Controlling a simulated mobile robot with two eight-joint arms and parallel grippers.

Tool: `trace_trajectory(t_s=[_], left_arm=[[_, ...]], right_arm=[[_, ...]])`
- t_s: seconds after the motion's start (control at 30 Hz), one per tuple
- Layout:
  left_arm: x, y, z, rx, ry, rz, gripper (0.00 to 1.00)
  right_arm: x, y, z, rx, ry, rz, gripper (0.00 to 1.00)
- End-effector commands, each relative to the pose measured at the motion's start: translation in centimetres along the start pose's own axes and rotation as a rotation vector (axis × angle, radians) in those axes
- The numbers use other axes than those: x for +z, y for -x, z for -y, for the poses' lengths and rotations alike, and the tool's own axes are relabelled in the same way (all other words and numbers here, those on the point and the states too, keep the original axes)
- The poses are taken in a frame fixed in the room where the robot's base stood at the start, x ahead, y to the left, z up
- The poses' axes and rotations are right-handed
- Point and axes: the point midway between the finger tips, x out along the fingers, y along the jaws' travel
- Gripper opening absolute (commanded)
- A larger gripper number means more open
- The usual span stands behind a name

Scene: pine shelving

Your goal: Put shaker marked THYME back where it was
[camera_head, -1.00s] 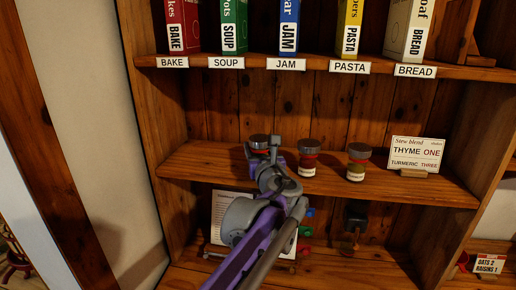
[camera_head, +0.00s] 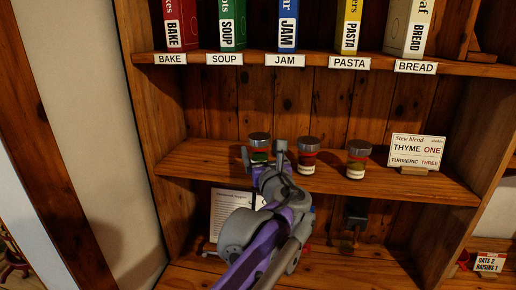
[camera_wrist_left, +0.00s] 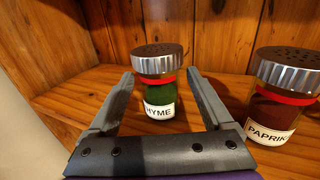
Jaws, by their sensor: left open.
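The THYME shaker (camera_head: 259,156) has a grey lid and a green body and stands upright at the left of the middle shelf. In the left wrist view the same THYME shaker (camera_wrist_left: 160,97) shows its red band and white label. My left gripper (camera_head: 263,154) is open in front of it. In the left wrist view the fingers of my left gripper (camera_wrist_left: 160,76) point at the shaker, one on each side, with visible gaps. My right gripper is not in view.
A PAPRIKA shaker (camera_wrist_left: 281,98) stands close on the right; it also shows in the head view (camera_head: 307,160). Another shaker (camera_head: 357,160) is farther right, then a "Stew blend" card (camera_head: 416,151). Labelled boxes stand on the shelf above (camera_head: 310,59). The shelf's left end is bare.

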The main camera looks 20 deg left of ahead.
Motion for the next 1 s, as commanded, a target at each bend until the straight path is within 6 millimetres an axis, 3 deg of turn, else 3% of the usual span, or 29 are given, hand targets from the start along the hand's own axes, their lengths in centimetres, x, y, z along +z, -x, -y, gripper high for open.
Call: trace_trajectory(t_s=[0.2,0.4,1.0], left_arm=[[-0.3,4.8,0.1,-0.004,-0.001,-0.002,0.85],[-0.1,7.2,0.0,-0.002,-0.001,-0.001,0.85],[-0.1,7.7,0.0,0.000,-0.001,0.000,0.85]], right_arm=[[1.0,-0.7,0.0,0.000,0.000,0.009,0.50],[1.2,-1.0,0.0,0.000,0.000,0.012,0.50],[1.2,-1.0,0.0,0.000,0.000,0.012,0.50]])
